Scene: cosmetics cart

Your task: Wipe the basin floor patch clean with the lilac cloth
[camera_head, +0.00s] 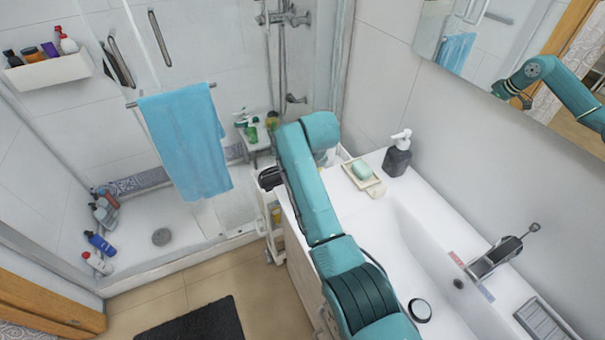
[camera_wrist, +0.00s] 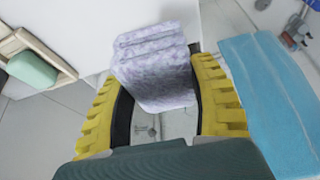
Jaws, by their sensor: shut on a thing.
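The lilac cloth (camera_wrist: 155,75) shows in the wrist view as a folded, mottled bundle. My gripper (camera_wrist: 160,88) has its yellow fingers on either side of the cloth and is shut on it. In the head view my arm hides most of the gripper and the cloth, beyond the far end of the counter. The white basin (camera_head: 400,250) lies right of my arm in the head view, partly covered by it. I cannot make out a distinct patch on its floor.
Soap (camera_head: 362,170) on a dish and a dark pump bottle (camera_head: 397,158) stand on the counter's far end. The tap (camera_head: 495,258) is at the basin's right side. A dark-rimmed round item (camera_head: 420,310) lies near my arm. A blue towel (camera_head: 185,140) hangs at left.

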